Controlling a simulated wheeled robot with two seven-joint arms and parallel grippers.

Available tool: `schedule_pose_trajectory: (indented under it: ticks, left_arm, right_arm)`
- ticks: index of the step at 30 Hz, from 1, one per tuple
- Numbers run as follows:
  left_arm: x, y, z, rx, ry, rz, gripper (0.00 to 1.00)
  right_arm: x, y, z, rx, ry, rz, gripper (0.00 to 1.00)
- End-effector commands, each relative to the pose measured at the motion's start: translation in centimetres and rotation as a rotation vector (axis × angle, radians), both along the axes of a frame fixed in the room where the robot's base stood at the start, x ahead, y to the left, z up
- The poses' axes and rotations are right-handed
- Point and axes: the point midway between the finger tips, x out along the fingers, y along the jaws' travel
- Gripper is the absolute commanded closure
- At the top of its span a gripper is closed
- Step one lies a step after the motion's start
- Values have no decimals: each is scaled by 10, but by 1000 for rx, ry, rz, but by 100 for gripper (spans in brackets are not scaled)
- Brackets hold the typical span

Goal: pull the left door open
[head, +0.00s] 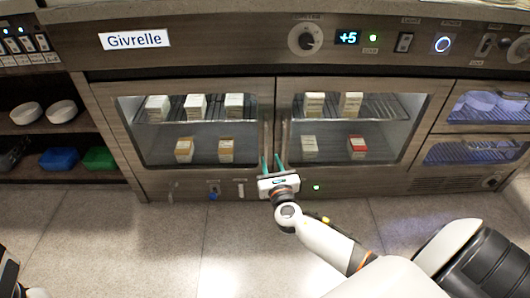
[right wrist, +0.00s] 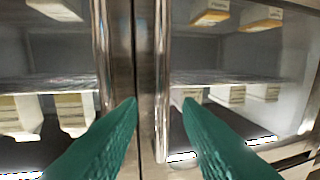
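The left door (head: 128,132) of the fridge is closed, a wood-toned frame around a glass pane. Its upright metal bar handle (head: 267,137) is at the door's right edge. My right gripper (head: 272,160) is at the lower part of this handle, green fingers pointing at the fridge. The right wrist view appears upside down; there the left door's handle (right wrist: 162,75) passes between the open fingertips (right wrist: 159,100), with gaps visible on both sides. Contact is not evident. Only part of my left arm shows at the lower left; its gripper is not visible.
The closed right door (head: 432,120) and its handle (head: 286,137) are close beside. Cartons stand on shelves behind both panes. Open shelves with bowls (head: 61,111) and a blue bin (head: 59,158) are at left, drawers (head: 480,152) at right. The floor in front is clear.

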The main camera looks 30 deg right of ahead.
Motion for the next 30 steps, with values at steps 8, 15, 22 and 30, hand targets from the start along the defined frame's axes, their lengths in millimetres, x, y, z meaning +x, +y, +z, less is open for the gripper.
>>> schedule_pose_trajectory:
  ticks: [8,15,22,30]
  left_arm:
    - [-5,-1,5,4,-53,3,64]
    - [-7,-2,10,6,-70,4,64]
    - [-7,-2,10,7,-71,4,64]
    - [-7,-2,10,7,-71,4,64]
  right_arm:
    - [47,-18,-3,1,-1,-1,68]
    - [62,-23,-1,1,1,0,68]
    - [63,-23,-1,3,1,0,68]
    - [63,-23,-1,3,1,0,100]
